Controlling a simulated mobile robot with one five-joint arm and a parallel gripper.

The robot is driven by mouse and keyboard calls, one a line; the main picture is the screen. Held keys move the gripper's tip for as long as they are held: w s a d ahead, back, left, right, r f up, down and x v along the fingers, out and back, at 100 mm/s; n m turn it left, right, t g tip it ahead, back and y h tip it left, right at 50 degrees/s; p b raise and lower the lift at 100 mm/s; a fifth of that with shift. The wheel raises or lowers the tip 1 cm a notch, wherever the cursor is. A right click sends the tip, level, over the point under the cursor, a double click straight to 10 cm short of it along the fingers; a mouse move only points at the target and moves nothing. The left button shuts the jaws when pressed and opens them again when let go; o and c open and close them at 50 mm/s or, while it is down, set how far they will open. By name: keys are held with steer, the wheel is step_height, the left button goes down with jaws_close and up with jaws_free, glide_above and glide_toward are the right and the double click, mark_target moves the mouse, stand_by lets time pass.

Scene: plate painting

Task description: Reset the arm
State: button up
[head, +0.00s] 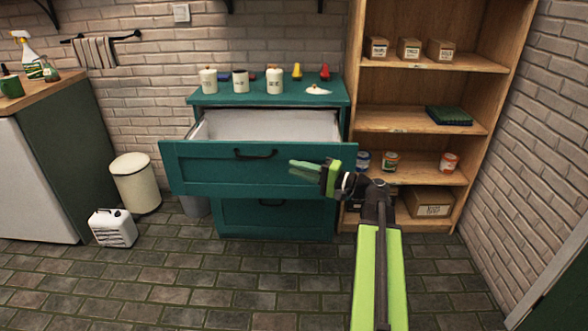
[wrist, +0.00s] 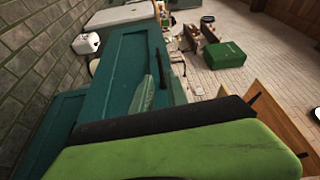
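My arm reaches up from the bottom right of the head view, and my gripper (head: 304,170) points left in front of the teal dresser (head: 285,218). The gripper is beside the dark handle (head: 255,154) of the top drawer (head: 205,168), which is pulled open. The drawer's pale inside shows, and I see nothing in it. A gap shows between the fingertips and the handle. In the wrist view, a green finger (wrist: 145,97) shows against the teal drawer front (wrist: 125,75). The finger spacing is unclear, and I see nothing held.
Canisters and a mug (head: 240,81) stand on the dresser top. A wooden shelf (head: 405,119) with boxes and jars stands right of the dresser. The tiled floor in front is mostly clear.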

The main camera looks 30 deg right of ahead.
steer(key=shift+s+d, duration=0.2)
steer(key=shift+s, duration=0.05)
